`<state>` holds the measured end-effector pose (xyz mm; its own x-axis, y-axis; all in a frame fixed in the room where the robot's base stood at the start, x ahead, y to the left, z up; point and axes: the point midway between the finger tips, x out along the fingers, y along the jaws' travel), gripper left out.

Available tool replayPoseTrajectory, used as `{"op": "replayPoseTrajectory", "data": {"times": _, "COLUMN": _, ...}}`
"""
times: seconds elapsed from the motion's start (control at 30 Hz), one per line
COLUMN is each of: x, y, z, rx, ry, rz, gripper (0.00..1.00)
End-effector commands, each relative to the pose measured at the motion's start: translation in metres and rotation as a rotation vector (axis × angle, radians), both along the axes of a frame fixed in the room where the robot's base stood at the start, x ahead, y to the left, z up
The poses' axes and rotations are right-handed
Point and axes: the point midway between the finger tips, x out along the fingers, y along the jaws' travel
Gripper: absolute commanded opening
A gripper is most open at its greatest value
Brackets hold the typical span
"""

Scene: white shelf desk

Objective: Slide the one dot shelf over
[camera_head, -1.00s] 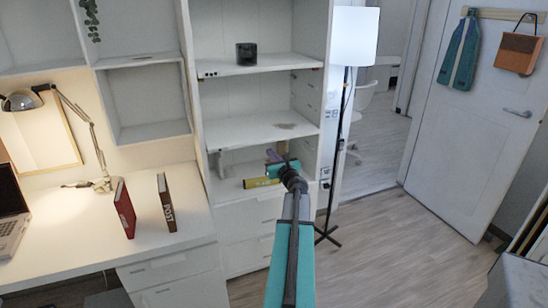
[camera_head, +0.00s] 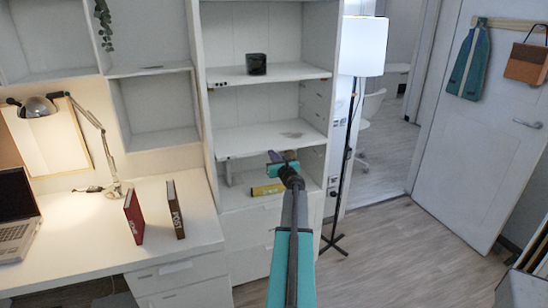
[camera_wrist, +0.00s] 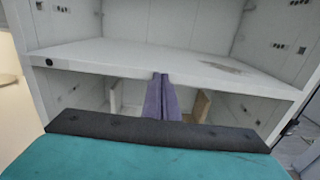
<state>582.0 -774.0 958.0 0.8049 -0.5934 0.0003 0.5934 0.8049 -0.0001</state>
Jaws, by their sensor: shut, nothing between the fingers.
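The one dot shelf (camera_head: 255,140) is the white board in the middle of the tall white unit. Its single dark dot shows at the left of its front edge in the wrist view (camera_wrist: 110,52). My gripper (camera_head: 274,156) is shut and empty at the front edge of this shelf, near its middle. In the wrist view the purple fingertips (camera_wrist: 160,76) overlap the front edge; I cannot tell whether they touch it.
Above is a shelf (camera_head: 290,73) with several dots and a black cup (camera_head: 256,64). A yellow object (camera_head: 267,189) lies in the space below. A floor lamp (camera_head: 361,48) stands right of the unit. Two books (camera_head: 174,209) stand on the desk at left.

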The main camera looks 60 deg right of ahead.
Motion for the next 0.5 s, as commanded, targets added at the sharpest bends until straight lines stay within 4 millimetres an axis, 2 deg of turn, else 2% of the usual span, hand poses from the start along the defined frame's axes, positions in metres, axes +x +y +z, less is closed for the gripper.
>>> {"op": "replayPoseTrajectory", "data": {"times": 0.5, "x": 0.0029, "y": -0.0031, "z": -0.0008, "rx": 0.0, "ry": 0.0, "rz": 0.0, "gripper": 0.0}}
